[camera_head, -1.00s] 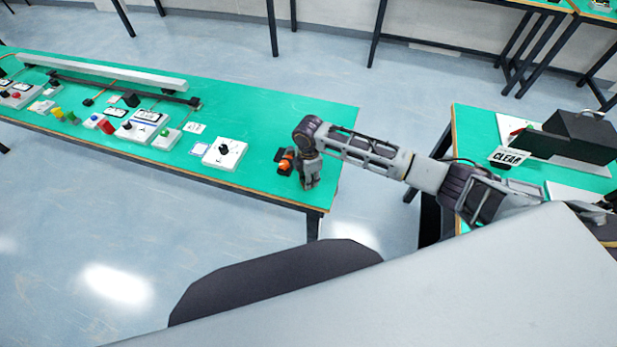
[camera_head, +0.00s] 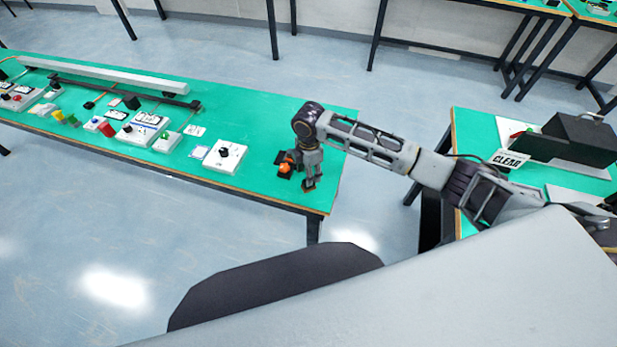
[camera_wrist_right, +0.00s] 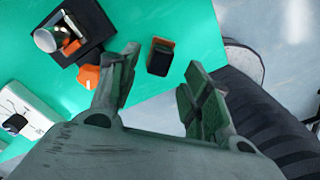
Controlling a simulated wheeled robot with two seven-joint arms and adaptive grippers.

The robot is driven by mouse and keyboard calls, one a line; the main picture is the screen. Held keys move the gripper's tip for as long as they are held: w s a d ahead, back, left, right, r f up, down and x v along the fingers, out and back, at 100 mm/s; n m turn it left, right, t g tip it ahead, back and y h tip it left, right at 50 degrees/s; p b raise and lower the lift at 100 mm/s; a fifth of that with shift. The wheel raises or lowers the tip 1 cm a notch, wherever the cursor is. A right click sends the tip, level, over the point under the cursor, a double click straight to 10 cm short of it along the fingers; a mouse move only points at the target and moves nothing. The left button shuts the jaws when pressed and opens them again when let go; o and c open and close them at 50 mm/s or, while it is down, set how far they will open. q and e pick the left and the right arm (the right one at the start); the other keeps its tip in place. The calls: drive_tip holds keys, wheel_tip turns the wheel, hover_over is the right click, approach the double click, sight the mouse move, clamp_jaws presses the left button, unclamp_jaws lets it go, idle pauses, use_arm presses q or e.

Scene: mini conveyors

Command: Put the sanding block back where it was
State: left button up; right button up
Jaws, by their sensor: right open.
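A small dark block with an orange-brown edge (camera_wrist_right: 160,57), likely the sanding block, rests on the green table top. In the wrist view it lies just beyond and between my right gripper's spread fingers. My right gripper (camera_wrist_right: 162,75) is open and empty, pointing down at the table. In the head view it (camera_head: 311,184) is near the table's right end, with a small brown patch of the block (camera_head: 308,188) at its fingertips. My left gripper is not in view.
A white dial box (camera_head: 225,155) stands farther left. The table's right edge is close to my gripper. Bare green surface lies behind.

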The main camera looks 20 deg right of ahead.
wheel_tip(320, 180, up, 7)
idle(0.6)
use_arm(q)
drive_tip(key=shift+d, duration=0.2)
use_arm(e)
drive_tip(key=shift+f, duration=0.1)
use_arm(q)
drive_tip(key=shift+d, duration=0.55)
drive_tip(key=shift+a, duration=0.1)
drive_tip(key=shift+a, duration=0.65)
